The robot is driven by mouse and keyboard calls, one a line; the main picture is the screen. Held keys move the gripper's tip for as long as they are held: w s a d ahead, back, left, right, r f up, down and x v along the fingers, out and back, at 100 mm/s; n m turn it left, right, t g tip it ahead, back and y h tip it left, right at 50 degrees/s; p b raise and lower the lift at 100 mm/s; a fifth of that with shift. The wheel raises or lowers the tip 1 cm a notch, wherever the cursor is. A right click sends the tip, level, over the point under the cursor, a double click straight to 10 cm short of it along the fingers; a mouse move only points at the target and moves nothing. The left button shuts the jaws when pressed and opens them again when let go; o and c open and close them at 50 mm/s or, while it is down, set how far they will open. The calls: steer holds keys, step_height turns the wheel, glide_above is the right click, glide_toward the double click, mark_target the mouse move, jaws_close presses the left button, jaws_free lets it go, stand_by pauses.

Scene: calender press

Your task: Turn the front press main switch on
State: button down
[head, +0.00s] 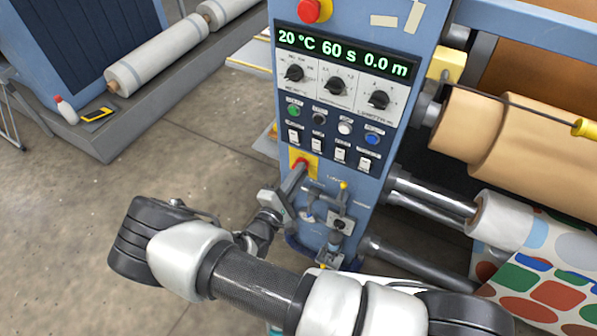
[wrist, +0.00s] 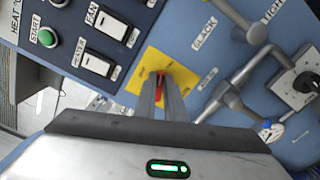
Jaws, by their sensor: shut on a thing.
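The main switch is a red handle on a yellow plate (head: 309,160), low on the left of the blue control panel (head: 372,200). In the wrist view the yellow plate (wrist: 148,66) is straight ahead, with a bit of the red handle (wrist: 160,77) showing at the fingertips. My gripper (head: 300,170) reaches the plate from below and is shut on the red handle; it also shows in the wrist view (wrist: 164,84). The fingers cover most of the handle, so its exact angle is hard to tell.
The display (head: 340,52) is lit and reads 20 °C, 60 s, 0.0 m. Dials, buttons and white rocker switches (head: 340,152) sit above the plate. Grey pipes and a lever (head: 343,190) stick out close to the right of my gripper. The floor (head: 70,230) at left is clear.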

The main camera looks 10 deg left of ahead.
steer(key=shift+f+m+p, duration=0.15)
steer(key=shift+m, duration=1)
steer(key=shift+f+m+p, duration=0.15)
steer(key=shift+m, duration=1)
steer(key=c, duration=1.8)
jaws_free()
steer(key=shift+c, duration=0.2)
steer(key=shift+s, duration=0.1)
steer(key=p+v, duration=0.1)
steer(key=v, duration=1.6)
steer(key=shift+s, duration=0.15)
steer(key=shift+a, duration=0.1)
